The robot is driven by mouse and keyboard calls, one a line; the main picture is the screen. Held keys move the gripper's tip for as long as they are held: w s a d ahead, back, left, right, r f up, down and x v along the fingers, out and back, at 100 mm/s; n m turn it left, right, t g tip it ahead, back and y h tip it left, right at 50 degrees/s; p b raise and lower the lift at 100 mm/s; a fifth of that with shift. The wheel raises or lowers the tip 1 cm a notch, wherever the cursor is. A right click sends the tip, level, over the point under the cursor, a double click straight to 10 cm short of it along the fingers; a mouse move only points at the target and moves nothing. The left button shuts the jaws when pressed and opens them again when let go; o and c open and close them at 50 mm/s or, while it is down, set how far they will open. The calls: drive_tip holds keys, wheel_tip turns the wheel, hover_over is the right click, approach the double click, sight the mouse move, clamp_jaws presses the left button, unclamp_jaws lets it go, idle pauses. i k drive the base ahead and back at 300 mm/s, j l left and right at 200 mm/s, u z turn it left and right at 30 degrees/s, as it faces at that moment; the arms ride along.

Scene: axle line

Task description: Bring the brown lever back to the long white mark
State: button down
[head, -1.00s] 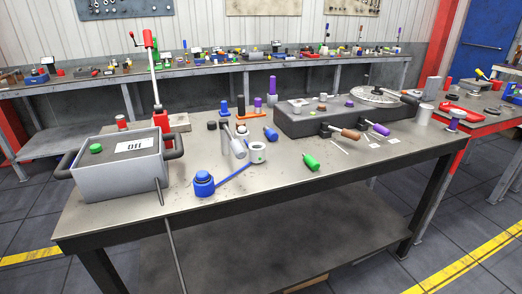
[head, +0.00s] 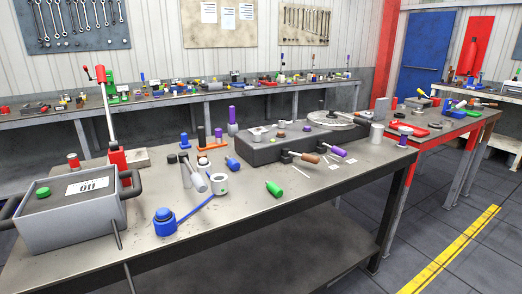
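The brown lever (head: 307,157) sticks out from the front of a long dark grey block (head: 268,149) on the workbench. It points right and toward the bench's front edge. A purple-handled lever (head: 333,150) sticks out of the same block just right of it. Thin white marks lie on the bench top in front of the levers. The longest-looking one (head: 307,168) is just in front of the brown lever, and the lever appears turned to the right of it. My gripper is not in view.
A grey box with a green button (head: 70,210), a blue capped container (head: 165,222) and a green cylinder (head: 274,188) stand on the workbench (head: 240,222). A blue rod and white ring (head: 219,184) lie mid-bench. Floor is clear at the right, by the yellow stripe.

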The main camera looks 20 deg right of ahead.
sight(286, 152)
drive_tip(key=i+j+z, duration=0.1)
drive_tip(key=j, duration=0.25)
drive_tip(key=i+j+z, duration=0.1)
drive_tip(key=i+j, duration=0.15)
drive_tip(key=j, duration=0.15)
drive_tip(key=i+j+z, duration=0.1)
drive_tip(key=j, duration=0.3)
drive_tip(key=i, duration=0.1)
